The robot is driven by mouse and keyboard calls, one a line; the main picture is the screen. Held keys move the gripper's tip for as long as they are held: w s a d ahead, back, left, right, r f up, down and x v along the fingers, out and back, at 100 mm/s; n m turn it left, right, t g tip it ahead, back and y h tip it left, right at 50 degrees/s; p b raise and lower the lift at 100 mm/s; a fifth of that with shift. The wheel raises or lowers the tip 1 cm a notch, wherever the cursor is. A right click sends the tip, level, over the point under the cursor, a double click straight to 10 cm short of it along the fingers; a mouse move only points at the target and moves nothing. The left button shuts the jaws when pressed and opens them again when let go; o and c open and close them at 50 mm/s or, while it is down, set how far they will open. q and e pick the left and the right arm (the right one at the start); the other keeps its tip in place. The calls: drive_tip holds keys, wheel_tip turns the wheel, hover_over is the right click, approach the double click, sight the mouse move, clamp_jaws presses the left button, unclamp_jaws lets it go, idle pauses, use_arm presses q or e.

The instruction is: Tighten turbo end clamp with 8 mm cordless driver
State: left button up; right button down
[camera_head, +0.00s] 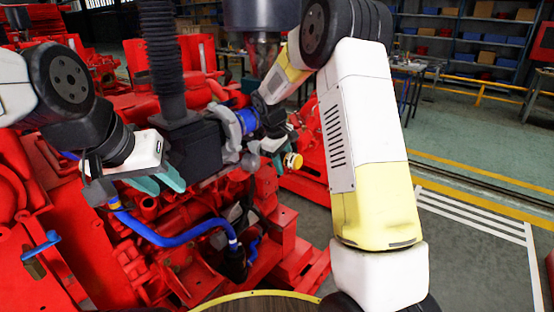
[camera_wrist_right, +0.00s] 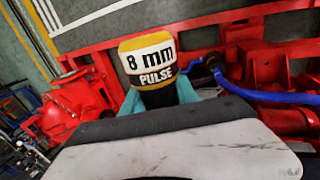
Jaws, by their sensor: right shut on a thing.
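The 8 mm cordless driver has a yellow, white and black end marked "8 mm PULSE" in the right wrist view (camera_wrist_right: 148,60). Its yellow end also shows in the head view (camera_head: 293,160). My right gripper (camera_wrist_right: 158,98) is shut on it, with teal fingers on both sides. In the head view the right gripper (camera_head: 272,146) is beside the blue turbo hose joint (camera_head: 247,121). The driver's tip and the end clamp cannot be made out there. My left gripper (camera_head: 168,184) has its teal fingers apart and empty, above the red engine (camera_head: 160,215).
A grey turbo casing (camera_head: 229,132) and a dark box with a ribbed black duct (camera_head: 160,60) stand between my arms. A blue hose (camera_head: 165,238) crosses the engine front. Open floor (camera_head: 465,200) lies to the right, with shelves (camera_head: 465,40) far behind.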

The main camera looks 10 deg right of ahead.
drive_tip(key=shift+w+a+r, duration=0.1)
drive_tip(key=shift+w+a, duration=0.4)
drive_tip(key=shift+a, duration=0.05)
idle(3.7)
drive_tip(key=shift+s+d, duration=1.9)
drive_tip(key=shift+d, duration=0.05)
